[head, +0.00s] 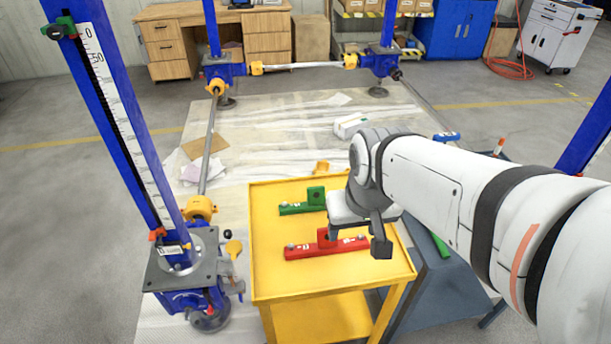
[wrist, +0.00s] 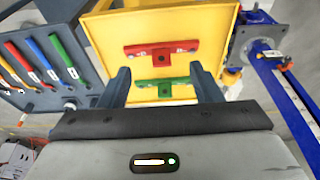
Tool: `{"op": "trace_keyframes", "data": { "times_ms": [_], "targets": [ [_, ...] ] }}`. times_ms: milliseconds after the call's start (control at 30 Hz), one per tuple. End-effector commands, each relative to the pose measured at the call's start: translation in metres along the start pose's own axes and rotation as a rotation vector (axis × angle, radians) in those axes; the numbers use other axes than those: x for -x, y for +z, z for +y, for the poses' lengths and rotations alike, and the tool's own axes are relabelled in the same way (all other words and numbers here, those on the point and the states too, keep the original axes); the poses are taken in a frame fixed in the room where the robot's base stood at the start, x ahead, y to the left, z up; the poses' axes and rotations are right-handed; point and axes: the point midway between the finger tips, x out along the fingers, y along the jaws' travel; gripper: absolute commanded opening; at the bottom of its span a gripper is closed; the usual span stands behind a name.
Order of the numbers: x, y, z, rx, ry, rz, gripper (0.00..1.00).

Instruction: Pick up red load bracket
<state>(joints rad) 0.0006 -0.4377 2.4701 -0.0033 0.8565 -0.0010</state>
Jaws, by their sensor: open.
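The red load bracket (head: 300,251) lies on the yellow cart top, a long bar with an upright block at its middle. My gripper (head: 357,243) hangs over the cart and hides part of the bracket's right half in the head view. In the wrist view the red bracket (wrist: 160,52) lies beyond the fingertips, with its middle block between their lines. My gripper (wrist: 161,70) is open, with nothing between its fingers. It appears apart from the bracket; the exact height is unclear.
A green bracket (head: 300,208) lies behind the red one on the yellow cart (head: 270,270). A grey tool board (wrist: 60,95) with coloured handles stands beside the cart. A blue screw jack column (head: 120,130) with a scale stands at left. The cart's front left surface is clear.

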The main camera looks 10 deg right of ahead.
Motion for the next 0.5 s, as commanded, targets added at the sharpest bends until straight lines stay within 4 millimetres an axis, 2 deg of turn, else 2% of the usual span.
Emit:
{"op": "trace_keyframes", "data": {
  "times_ms": [33, 200, 267, 400, 500],
  "targets": [
    [-0.032, -0.004, 0.004, 0.006, -0.001, 0.005, 0.63],
    [-0.107, -0.036, 0.007, 0.005, -0.002, 0.047, 0.76],
    [-0.133, -0.047, 0.007, 0.004, -0.002, 0.062, 0.8],
    [-0.186, -0.071, 0.005, 0.003, -0.003, 0.095, 0.8],
    [-0.214, -0.085, 0.004, 0.002, -0.003, 0.116, 0.8]
  ]
}}
